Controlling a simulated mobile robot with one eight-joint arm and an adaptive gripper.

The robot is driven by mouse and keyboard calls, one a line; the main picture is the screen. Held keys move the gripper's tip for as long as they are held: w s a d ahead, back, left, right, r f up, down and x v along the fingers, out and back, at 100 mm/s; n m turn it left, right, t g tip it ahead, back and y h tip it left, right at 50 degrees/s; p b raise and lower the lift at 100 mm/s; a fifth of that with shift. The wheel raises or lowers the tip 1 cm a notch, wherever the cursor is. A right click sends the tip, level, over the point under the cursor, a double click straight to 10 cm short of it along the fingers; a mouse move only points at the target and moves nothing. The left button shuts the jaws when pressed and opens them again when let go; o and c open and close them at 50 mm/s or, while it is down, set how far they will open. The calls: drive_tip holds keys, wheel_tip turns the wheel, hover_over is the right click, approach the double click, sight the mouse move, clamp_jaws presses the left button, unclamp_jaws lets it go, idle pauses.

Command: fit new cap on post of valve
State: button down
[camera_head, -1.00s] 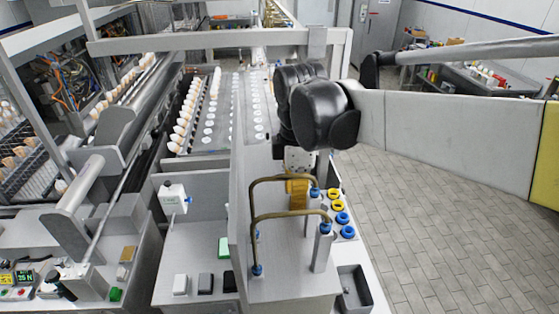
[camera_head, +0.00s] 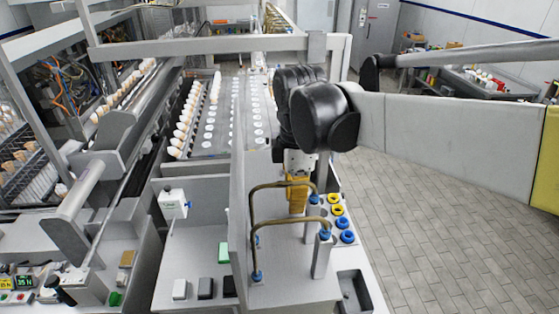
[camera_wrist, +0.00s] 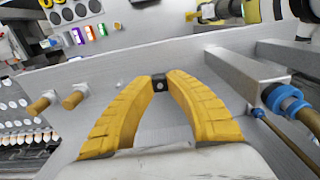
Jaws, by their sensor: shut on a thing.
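My gripper (camera_head: 297,207) hangs behind the bent brass tubes in the head view, its yellow fingers pointing down. In the wrist view the yellow fingers (camera_wrist: 160,84) are shut on a small dark cap (camera_wrist: 159,85) with a pale centre, held at the tips. Two brass-coloured pegs (camera_wrist: 75,97) stick out of the grey panel at the left of the wrist view, apart from the cap. I cannot tell which part is the valve's post. Grey posts (camera_head: 322,258) with blue collars (camera_head: 325,234) carry the brass tubes (camera_head: 283,184). A blue collar (camera_wrist: 286,101) also shows at the wrist view's right.
A row of yellow and blue rings (camera_head: 337,210) stands right of the tubes. A grey upright panel (camera_head: 238,220) is on the left. An open grey bin (camera_head: 354,290) lies front right. Tiled floor (camera_head: 440,200) is clear at the right.

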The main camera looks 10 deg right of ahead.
drive_tip(key=shift+r+p, duration=1.25)
drive_tip(key=shift+r, duration=0.75)
